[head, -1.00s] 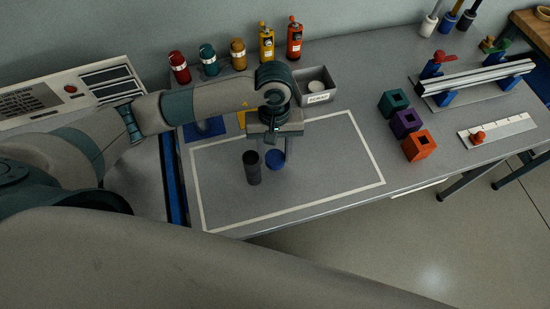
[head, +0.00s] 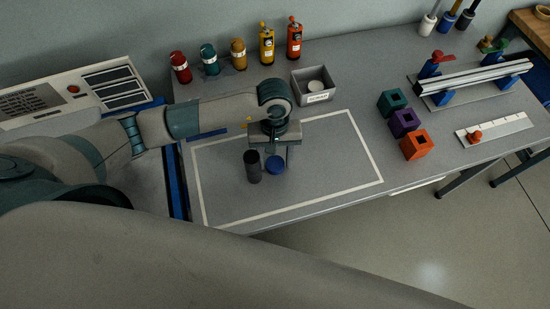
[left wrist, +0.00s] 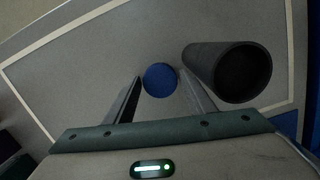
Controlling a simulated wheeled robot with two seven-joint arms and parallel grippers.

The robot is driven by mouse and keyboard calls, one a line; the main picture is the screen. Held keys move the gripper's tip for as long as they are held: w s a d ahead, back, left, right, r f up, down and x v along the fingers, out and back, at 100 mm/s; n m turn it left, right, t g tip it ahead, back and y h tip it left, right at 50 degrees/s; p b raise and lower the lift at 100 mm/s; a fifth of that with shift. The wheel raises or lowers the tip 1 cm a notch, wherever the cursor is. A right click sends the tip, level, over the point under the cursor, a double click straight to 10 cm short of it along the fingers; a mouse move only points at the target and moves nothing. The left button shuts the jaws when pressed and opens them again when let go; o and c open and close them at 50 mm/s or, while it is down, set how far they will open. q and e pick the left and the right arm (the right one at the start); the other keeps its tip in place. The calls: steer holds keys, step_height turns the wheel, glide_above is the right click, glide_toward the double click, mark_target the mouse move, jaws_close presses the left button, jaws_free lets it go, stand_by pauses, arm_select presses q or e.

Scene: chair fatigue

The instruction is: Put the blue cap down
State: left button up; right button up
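The blue cap (head: 275,164) is a small round disc below my left gripper (head: 276,160). In the left wrist view the blue cap (left wrist: 159,79) sits between the fingertips of my left gripper (left wrist: 160,76), which close on its two sides. The cap is low over the grey table, inside the white outlined area; I cannot tell whether it touches the surface. A dark upright open cylinder (head: 253,166) stands just left of the cap; the same cylinder (left wrist: 230,72) is right of the fingers in the wrist view. My right gripper is not in view.
The white outline (head: 376,158) has clear table to the right and front of the cap. A grey labelled bin (head: 319,96) stands behind. Teal, purple and orange blocks (head: 417,144) are to the right. Several bottles (head: 238,54) line the back.

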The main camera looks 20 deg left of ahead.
mark_target(275, 158)
arm_select(q)
steer(key=shift+r, duration=0.1)
steer(key=shift+r, duration=0.25)
step_height(275, 158, up, 12)
steer(key=w+b, duration=0.1)
steer(key=b, duration=0.3)
steer(key=shift+w+a+f+b, duration=0.15)
steer(key=shift+a+f+b, duration=0.05)
steer(key=shift+a+b, duration=0.1)
